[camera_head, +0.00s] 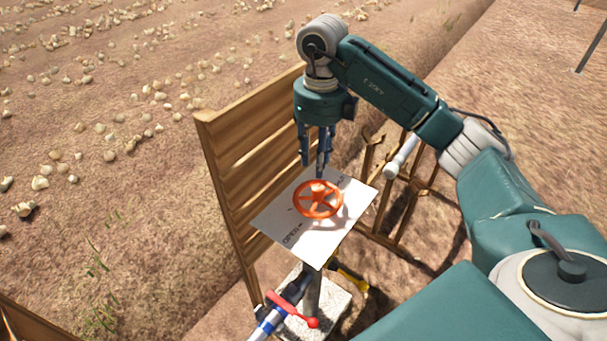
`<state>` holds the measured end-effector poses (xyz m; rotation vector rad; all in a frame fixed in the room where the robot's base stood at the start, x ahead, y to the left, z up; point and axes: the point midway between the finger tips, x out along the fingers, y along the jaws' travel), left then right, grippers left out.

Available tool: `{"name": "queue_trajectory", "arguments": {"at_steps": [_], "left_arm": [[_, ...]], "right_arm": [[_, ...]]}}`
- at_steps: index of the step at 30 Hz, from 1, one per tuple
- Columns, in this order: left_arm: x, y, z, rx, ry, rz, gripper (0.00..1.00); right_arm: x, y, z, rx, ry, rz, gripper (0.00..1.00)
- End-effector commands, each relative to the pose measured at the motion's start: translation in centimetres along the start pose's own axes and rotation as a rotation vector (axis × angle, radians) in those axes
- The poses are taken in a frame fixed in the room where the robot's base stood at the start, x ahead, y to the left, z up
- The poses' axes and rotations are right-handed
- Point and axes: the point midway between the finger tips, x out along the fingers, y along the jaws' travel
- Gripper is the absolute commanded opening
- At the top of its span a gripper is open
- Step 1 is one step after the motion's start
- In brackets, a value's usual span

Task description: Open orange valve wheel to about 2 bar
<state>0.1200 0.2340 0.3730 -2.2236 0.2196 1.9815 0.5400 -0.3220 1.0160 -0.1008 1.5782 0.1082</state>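The orange valve wheel (318,199) sits on a tilted white panel (282,219) on a post, near the middle of the head view. The panel bears dark lettering near its lower left edge. My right gripper (316,172) points down just above the wheel's far rim. Its fingers are spread apart with nothing seen between them. I cannot tell whether a fingertip touches the wheel. No pressure gauge can be read in this view. My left gripper is not in view.
A slatted wooden panel (250,150) stands close behind and left of the wheel. A wooden rack (400,190) stands at its right. Below are a blue-and-white pipe (268,322) with a red lever (303,319) and a pale block (333,308). Onions lie on the soil at upper left.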

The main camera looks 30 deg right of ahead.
Motion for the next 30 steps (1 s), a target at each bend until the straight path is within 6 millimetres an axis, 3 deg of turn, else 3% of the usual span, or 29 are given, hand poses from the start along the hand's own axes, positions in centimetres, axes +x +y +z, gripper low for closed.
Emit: {"name": "queue_trajectory", "arguments": {"at_steps": [2,5,12,15,19,25,30], "left_arm": [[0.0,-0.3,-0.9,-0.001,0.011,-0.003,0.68],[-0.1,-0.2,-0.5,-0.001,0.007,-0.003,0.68],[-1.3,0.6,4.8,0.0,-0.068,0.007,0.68],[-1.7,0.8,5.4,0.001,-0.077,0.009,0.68],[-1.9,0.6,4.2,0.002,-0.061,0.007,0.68],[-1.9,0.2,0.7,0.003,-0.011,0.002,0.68],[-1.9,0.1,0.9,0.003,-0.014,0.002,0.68]], "right_arm": [[0.3,-0.2,-0.1,0.004,0.004,-0.005,0.32],[1.4,-0.2,-0.2,0.003,0.007,-0.005,0.32],[5.7,-0.2,-0.3,0.002,0.009,-0.003,0.32],[7.5,-0.2,-0.2,0.003,0.008,-0.003,0.32],[9.3,-0.2,-0.2,0.003,0.006,-0.003,0.32],[10.6,-0.2,-0.1,0.001,0.003,-0.004,0.32],[10.8,-0.2,-0.1,0.001,0.002,-0.004,0.32]]}}
